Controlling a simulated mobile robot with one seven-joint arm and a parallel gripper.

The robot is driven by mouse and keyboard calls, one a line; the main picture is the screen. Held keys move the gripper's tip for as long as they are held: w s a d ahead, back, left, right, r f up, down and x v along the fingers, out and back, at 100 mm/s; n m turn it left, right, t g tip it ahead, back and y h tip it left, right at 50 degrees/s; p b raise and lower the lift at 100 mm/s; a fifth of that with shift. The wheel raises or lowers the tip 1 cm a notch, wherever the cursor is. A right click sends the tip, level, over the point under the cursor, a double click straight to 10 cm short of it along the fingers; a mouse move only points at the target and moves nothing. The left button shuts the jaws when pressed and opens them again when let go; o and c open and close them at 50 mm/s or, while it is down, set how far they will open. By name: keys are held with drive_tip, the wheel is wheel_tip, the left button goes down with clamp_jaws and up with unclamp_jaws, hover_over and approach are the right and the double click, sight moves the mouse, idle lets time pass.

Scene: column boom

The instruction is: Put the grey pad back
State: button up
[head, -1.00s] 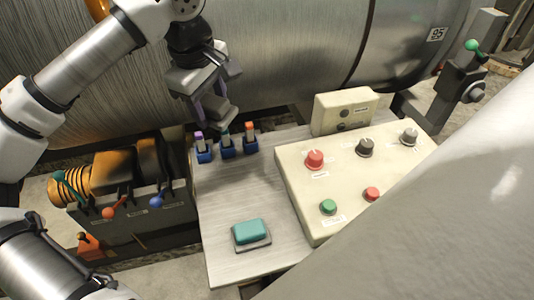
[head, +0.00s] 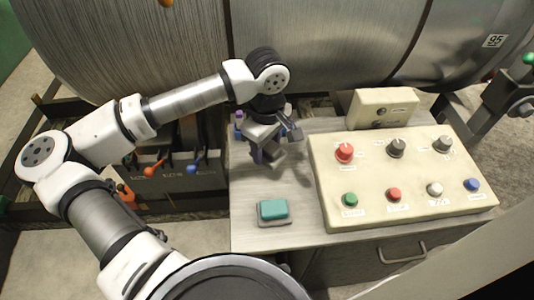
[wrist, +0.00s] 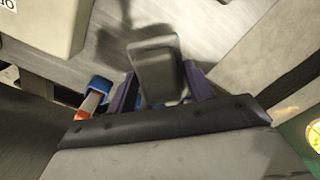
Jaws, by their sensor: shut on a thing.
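My gripper (wrist: 160,82) is shut on the grey pad (wrist: 155,62), which sits between its purple fingers in the wrist view. In the head view, my gripper (head: 267,152) is above the light panel, behind the teal block (head: 274,209), with the pad apart from that block. The teal block rests on a thin grey base. A small blue holder (head: 238,133) shows left of the gripper; the arm and gripper hide most of the others. The wrist view shows a blue holder with an orange-and-white piece (wrist: 92,102), left of the pad.
The cream control box (head: 400,180) with several knobs and buttons stands close on the right. A smaller cream box (head: 383,107) is behind it. The large metal drum (head: 330,45) bounds the back. Bare panel (head: 255,185) lies around the teal block.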

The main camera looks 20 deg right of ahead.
sight(267, 159)
wheel_tip(267, 159, down, 5)
drive_tip(key=shift+r+p, duration=0.2)
drive_tip(key=shift+p, duration=0.3)
drive_tip(key=shift+f, duration=0.2)
drive_tip(key=shift+f+b, duration=0.2)
drive_tip(key=shift+b, duration=0.1)
drive_tip(key=o, duration=0.9)
drive_tip(key=shift+r, duration=0.1)
drive_tip(key=shift+o, duration=0.2)
drive_tip(key=shift+r, duration=0.15)
